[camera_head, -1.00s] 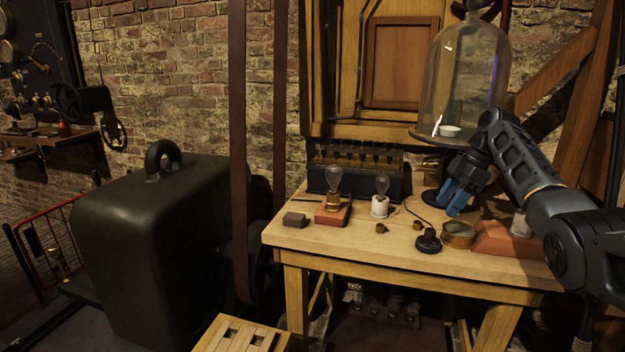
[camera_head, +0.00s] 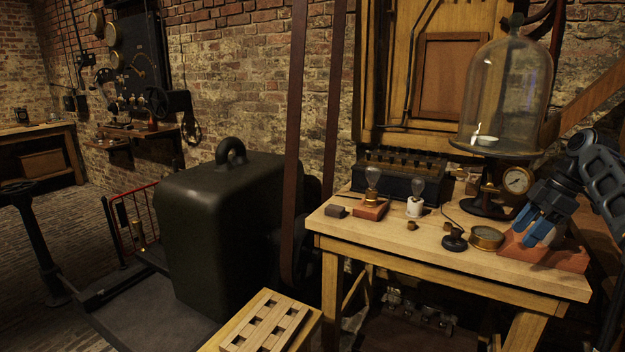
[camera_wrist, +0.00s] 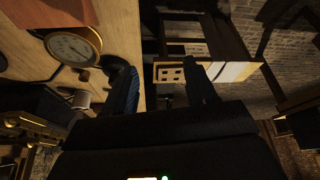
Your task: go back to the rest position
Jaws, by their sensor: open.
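My gripper (camera_head: 541,222) is at the right of the head view, above the right end of the wooden workbench (camera_head: 440,245). Its blue fingers point down and left, in front of a reddish-brown wooden base (camera_head: 565,257). The fingers are apart and hold nothing. In the wrist view my gripper (camera_wrist: 165,88) shows two separated dark fingers with nothing between them. Whether a fingertip touches the wooden base cannot be told.
A glass bell jar (camera_head: 505,95) stands on a pedestal left of my arm. A slatted wooden crate (camera_head: 268,322) and dark green casing (camera_head: 215,240) stand left.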

